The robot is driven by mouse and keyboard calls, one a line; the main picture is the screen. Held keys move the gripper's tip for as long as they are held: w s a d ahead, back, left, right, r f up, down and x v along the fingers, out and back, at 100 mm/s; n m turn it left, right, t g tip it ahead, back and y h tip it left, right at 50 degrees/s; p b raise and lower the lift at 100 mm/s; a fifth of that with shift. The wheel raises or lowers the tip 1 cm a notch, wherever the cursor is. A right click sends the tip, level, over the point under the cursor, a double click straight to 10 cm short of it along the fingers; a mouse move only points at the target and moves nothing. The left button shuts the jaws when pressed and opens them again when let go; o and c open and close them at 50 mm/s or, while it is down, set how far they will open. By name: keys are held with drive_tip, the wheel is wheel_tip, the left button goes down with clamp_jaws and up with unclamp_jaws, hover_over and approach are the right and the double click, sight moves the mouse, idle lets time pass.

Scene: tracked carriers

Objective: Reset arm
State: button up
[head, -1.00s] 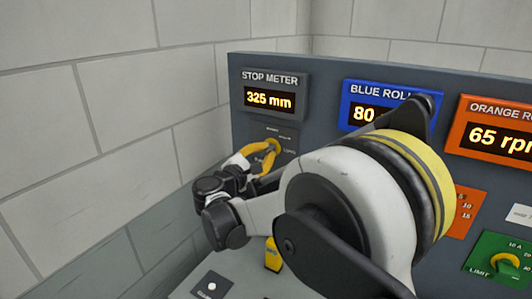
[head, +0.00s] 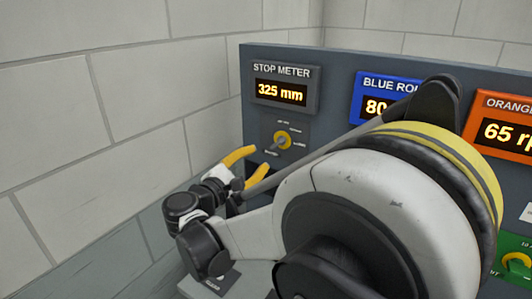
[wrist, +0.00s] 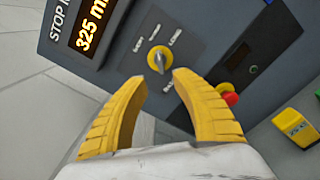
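My gripper (head: 253,162) has yellow fingers and is open and empty. In the wrist view my gripper (wrist: 159,90) has its two fingertips spread apart, just short of a yellow rotary knob (wrist: 159,59) on a dark panel. The knob also shows in the head view (head: 283,140), up and to the right of the fingers and clear of them. Above the knob is the STOP METER display (head: 281,92), which reads 325 mm. The small labels around the knob are too small to read surely.
The console (head: 336,63) also carries a blue display (head: 386,99) and an orange display (head: 505,129), partly hidden by my arm. A red button (wrist: 231,99) and a yellow block (wrist: 296,128) are at right in the wrist view. A block wall (head: 130,92) stands close at left.

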drive_tip(key=shift+s+a, duration=0.3)
drive_tip(key=shift+s, duration=0.2)
drive_tip(key=s+d+f+m+g+y+b, duration=0.1)
drive_tip(key=s+d+f+m+g, duration=0.15)
drive_tip(key=d, duration=0.35)
drive_tip(key=s+d+f+m+g+y+b, duration=0.1)
drive_tip(key=s+d+f+m+g, duration=0.2)
drive_tip(key=d, duration=0.4)
drive_tip(key=s+d+f+m+g+y, duration=0.1)
drive_tip(key=s+d+m, duration=0.25)
drive_tip(key=d, duration=0.25)
drive_tip(key=s+f+m+y+b, duration=0.1)
drive_tip(key=s+f+m+y, duration=0.1)
drive_tip(key=s, duration=0.4)
drive_tip(key=s+d+f+m+g+y+b, duration=0.1)
drive_tip(key=s+f+m+y, duration=0.1)
drive_tip(key=s+m, duration=0.3)
drive_tip(key=s+d+f+m+y, duration=0.1)
drive_tip(key=s+f+m+y, duration=0.1)
drive_tip(key=s+f+m, duration=0.2)
drive_tip(key=s, duration=0.3)
drive_tip(key=shift+s+d+f+y+b, duration=0.15)
drive_tip(key=shift+s+f+y+b, duration=0.05)
drive_tip(key=shift+y+b, duration=0.2)
